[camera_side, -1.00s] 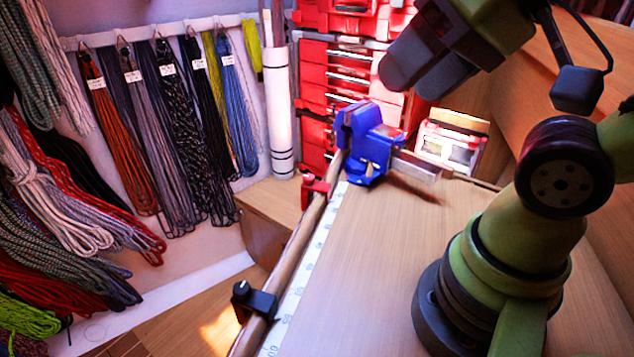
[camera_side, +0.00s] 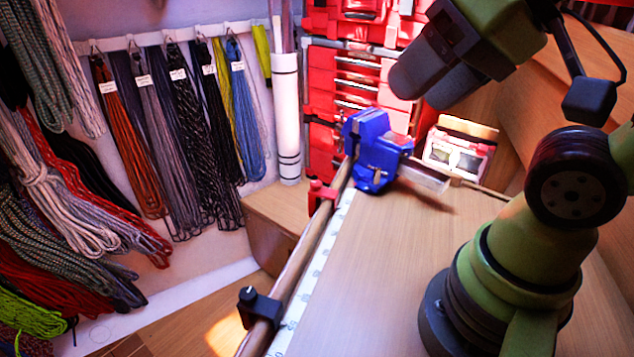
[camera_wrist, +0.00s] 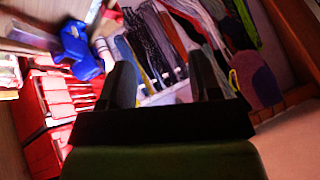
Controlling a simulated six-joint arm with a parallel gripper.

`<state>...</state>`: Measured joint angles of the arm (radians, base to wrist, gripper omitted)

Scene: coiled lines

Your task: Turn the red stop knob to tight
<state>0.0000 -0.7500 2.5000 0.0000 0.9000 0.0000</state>
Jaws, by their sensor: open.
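The red stop (camera_side: 320,193), with its small knob on top, sits on the rail along the table's left edge, just in front of the blue vise. It is small in the side view, and I cannot read the knob's turn or any tight mark. I cannot make it out in the wrist view. My gripper (camera_side: 416,90) is raised above the table, up and to the right of the stop and well apart from it. In the wrist view its two dark fingers (camera_wrist: 162,78) stand apart with nothing between them.
A blue vise (camera_side: 377,150) stands at the table's far left corner, also in the wrist view (camera_wrist: 80,48). A black stop (camera_side: 259,304) sits nearer on the rail. Coiled ropes (camera_side: 175,140) hang at left; red drawers (camera_side: 355,75) stand behind. The tabletop (camera_side: 400,250) middle is clear.

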